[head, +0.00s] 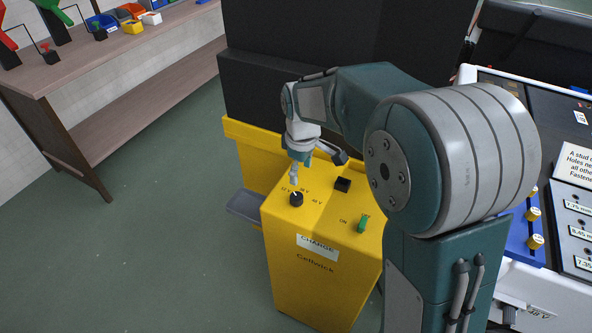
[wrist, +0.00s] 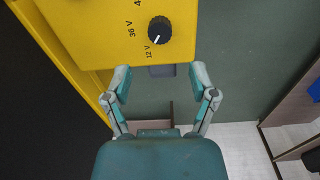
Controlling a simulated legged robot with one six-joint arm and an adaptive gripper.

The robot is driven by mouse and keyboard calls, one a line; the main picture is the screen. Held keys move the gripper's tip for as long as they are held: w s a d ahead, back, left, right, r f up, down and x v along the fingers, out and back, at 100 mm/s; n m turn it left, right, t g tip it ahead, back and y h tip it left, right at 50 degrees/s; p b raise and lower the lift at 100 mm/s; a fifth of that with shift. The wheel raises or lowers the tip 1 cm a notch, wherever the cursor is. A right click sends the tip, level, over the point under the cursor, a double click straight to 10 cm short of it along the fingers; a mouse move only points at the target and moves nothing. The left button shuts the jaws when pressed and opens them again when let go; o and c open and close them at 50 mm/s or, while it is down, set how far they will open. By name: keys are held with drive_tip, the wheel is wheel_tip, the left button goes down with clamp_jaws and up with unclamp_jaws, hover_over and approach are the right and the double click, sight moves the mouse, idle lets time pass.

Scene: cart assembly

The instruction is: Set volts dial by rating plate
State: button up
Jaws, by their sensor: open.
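The black volts dial (head: 296,199) sits on top of the yellow charger (head: 318,285), with voltage marks beside it. In the wrist view the dial (wrist: 159,29) is near the top, and its white pointer line aims toward the 12 V mark; 36 V and a cut-off mark starting with 4 also show. My gripper (head: 316,168) is above the charger, just behind the dial. In the wrist view my gripper (wrist: 161,77) has its fingers spread and empty, apart from the dial. A small label (head: 538,312) on the white cart at lower right seems to end in V; its number is unclear.
The charger top also carries a green switch (head: 362,223) marked ON and a black square part (head: 343,184). A CHARGE label (head: 317,246) is on its front. A black panel (head: 300,50) stands behind.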

sight(296, 196)
drive_tip(key=shift+w+a+f+n, duration=0.2)
drive_tip(key=shift+w+a+f, duration=0.1)
drive_tip(key=shift+f, duration=0.25)
drive_tip(key=shift+w+a+f+n, duration=0.2)
drive_tip(key=shift+w+f, duration=0.05)
drive_tip(key=shift+f, duration=0.3)
wheel_tip(296, 196, down, 9)
drive_tip(key=shift+r, duration=0.1)
drive_tip(key=shift+c, duration=0.3)
drive_tip(key=shift+r, duration=0.1)
drive_tip(key=c, duration=0.6)
